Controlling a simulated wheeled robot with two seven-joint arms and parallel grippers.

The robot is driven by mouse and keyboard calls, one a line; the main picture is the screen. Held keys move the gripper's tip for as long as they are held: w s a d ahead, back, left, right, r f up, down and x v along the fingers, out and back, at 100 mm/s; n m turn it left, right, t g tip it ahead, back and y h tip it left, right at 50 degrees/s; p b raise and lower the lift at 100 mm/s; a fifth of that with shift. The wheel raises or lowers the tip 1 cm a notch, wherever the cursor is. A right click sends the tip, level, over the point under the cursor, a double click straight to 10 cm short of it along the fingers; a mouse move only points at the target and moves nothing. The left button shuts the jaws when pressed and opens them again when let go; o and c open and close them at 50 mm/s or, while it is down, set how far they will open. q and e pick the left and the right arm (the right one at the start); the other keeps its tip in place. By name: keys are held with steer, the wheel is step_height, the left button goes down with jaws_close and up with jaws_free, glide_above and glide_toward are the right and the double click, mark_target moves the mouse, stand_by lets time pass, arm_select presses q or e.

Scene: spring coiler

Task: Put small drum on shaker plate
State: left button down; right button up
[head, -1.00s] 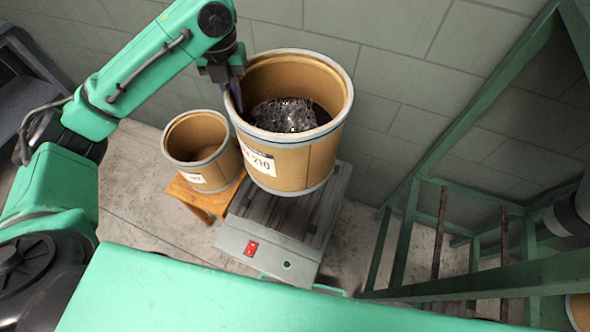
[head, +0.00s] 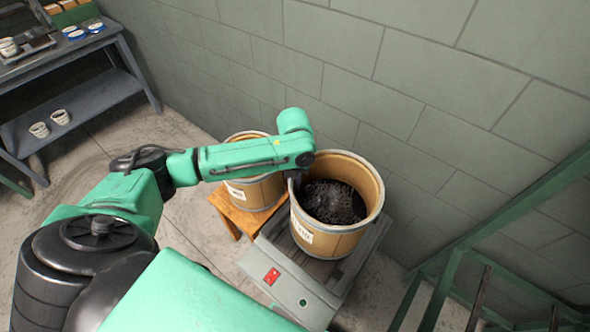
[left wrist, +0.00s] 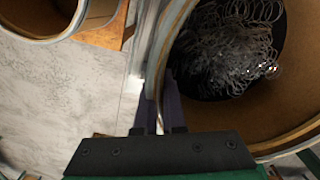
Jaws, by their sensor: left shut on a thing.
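A brown drum with a pale rim and a white label (head: 340,243), holding a dark heap of wire springs, stands over the grey shaker plate (head: 368,246). It looks bigger than the second brown drum (head: 262,190), which is on a wooden stool to its left and partly behind my arm. My left gripper (head: 293,180) is at the left rim of the spring-filled drum. In the left wrist view its fingers (left wrist: 160,108) are shut on that drum's wall (left wrist: 168,45). I cannot tell whether the drum's base touches the plate. My right gripper is out of view.
The wooden stool (head: 235,218) stands close beside the plate. The plate's front has a red switch (head: 271,276). A block wall (head: 420,60) is behind, a green frame (head: 440,290) is at right, and a grey bench (head: 85,95) is at far left. Floor is free at left.

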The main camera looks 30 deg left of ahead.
arm_select(q)
steer(key=shift+w+f, duration=0.2)
steer(key=shift+f, duration=0.3)
steer(key=c, duration=1)
jaws_free()
steer(key=shift+s, duration=0.15)
step_height(320, 180, up, 12)
steer(key=shift+r+b, duration=0.1)
steer(key=shift+b, duration=0.75)
